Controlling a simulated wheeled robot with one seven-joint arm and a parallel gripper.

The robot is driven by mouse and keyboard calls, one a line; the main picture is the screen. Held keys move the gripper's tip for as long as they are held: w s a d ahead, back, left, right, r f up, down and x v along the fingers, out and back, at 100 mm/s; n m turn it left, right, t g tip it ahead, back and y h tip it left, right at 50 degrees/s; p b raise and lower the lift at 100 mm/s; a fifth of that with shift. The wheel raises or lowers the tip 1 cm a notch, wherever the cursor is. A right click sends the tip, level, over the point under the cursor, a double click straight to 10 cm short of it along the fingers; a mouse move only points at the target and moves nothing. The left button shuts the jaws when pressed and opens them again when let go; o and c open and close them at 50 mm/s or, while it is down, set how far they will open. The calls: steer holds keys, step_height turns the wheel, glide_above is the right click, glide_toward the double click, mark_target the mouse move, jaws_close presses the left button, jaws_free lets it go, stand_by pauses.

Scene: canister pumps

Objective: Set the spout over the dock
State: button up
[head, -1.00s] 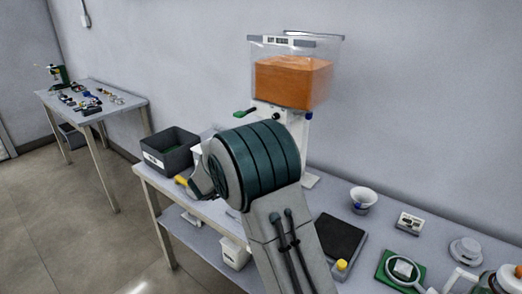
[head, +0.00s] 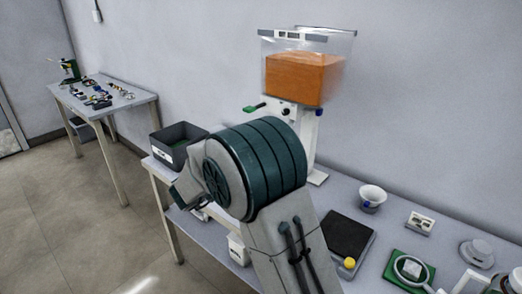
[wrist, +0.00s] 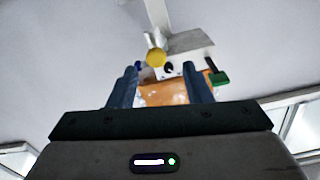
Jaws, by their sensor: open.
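The canister pump (head: 300,75) stands against the wall on the bench, with an orange-filled clear tank, a green lever (head: 255,107) and a white column. In the wrist view the pump appears upside down, with a white head (wrist: 190,50), a dark knob and the green lever (wrist: 220,79). A round yellow end (wrist: 155,57), possibly the spout's, shows in front of the head. My gripper (wrist: 162,82) is open, its two fingers apart with the pump behind the gap and nothing visibly held. My arm hides the gripper and the pump's lower front in the head view. I cannot identify the dock.
A dark bin (head: 178,148) stands left of my arm. A black pad (head: 345,238) with a yellow knob, a white bowl (head: 371,197), a small white box (head: 420,223) and a green board (head: 408,270) occupy the right side. A separate cluttered table (head: 128,101) stands far left.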

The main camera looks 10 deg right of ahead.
steer(key=v, duration=0.6)
step_height(320, 180, up, 6)
steer(key=a+n+t+y+p, duration=0.1)
steer(key=n+t+y+p, duration=0.15)
steer(key=n+y, duration=0.85)
steer(key=s+d+f+g+y, duration=0.1)
steer(key=s+d+f+g, duration=0.1)
steer(key=s, duration=0.7)
steer(key=s+d+f+n+g+y+p, duration=0.1)
steer(key=s+d+f+g, duration=0.2)
steer(key=s, duration=0.7)
steer(key=s+d+f+g+y, duration=0.1)
steer(key=s+d+f+g, duration=0.1)
steer(key=s+d+g, duration=0.3)
steer(key=s, duration=0.4)
steer(key=shift+s+d+f+g+p, duration=0.2)
steer(key=shift+s+d+g+p, duration=0.1)
steer(key=shift+s+g+p, duration=0.1)
